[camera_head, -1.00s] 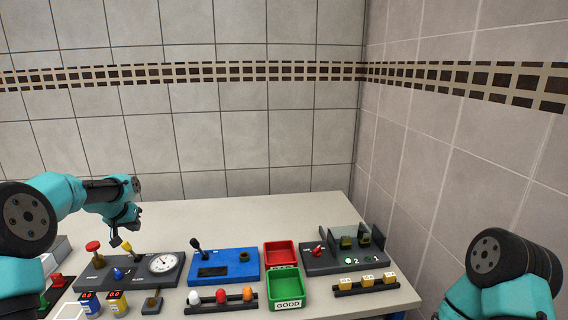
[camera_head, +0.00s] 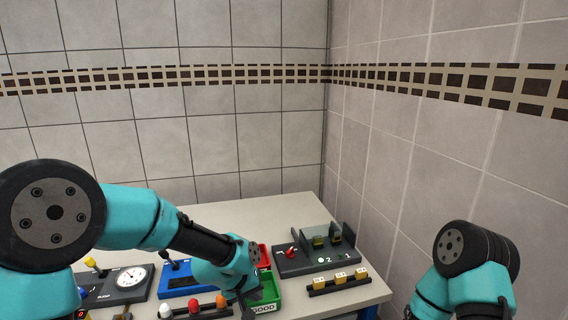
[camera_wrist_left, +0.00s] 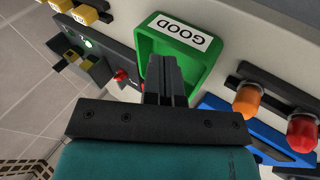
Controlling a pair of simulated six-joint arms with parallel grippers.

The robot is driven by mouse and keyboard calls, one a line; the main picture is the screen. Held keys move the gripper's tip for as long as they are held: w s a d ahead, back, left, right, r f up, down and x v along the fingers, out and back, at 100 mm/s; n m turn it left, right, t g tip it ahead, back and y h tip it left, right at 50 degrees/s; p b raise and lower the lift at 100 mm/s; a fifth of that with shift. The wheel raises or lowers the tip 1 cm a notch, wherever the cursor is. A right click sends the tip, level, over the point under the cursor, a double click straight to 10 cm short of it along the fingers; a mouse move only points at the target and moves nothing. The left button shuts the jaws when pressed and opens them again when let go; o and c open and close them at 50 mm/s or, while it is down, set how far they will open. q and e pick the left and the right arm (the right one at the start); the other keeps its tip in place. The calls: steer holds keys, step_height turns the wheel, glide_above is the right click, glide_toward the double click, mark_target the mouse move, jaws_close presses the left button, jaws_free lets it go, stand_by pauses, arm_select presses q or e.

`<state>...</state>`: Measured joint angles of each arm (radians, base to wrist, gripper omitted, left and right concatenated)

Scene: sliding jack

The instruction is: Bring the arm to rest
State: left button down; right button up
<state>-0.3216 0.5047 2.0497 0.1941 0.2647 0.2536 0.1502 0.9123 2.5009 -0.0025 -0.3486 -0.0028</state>
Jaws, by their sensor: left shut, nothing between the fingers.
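My left arm comes in from the left in the head view and reaches across the bench. Its gripper (camera_head: 252,298) hangs over the green GOOD bin (camera_head: 270,299) and hides part of it. In the left wrist view the shut, empty fingers (camera_wrist_left: 166,75) show in front of the green bin (camera_wrist_left: 205,75), with its GOOD label beyond them. I cannot tell whether they touch the bin. My right arm shows at the bottom right of the head view; its gripper is out of view.
A blue panel (camera_head: 175,283) and a gauge panel (camera_head: 123,288) stand left of my gripper. A red bin (camera_head: 265,254) is behind it. A dark panel with a red switch (camera_head: 290,262) and a yellow block rack (camera_head: 338,283) stand right. Coloured knobs (camera_head: 194,307) line the front.

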arm_select(q)
steer(key=s+d+f+g, duration=0.1)
steer(key=s+d+f, duration=0.35)
steer(key=s, duration=0.45)
steer(key=s+a+f, duration=0.4)
steer(key=a+f, duration=0.2)
steer(key=f, duration=0.2)
steer(key=s+a+f+g+y, duration=0.1)
steer(key=s+a+f, duration=0.3)
steer(key=a+f, duration=0.3)
steer(key=s+a+f, duration=0.3)
steer(key=a+f, duration=0.4)
steer(key=f, duration=0.2)
steer(key=shift+s+f+y, duration=0.15)
steer(key=shift+s+y, duration=0.25)
steer(key=shift+d, duration=0.1)
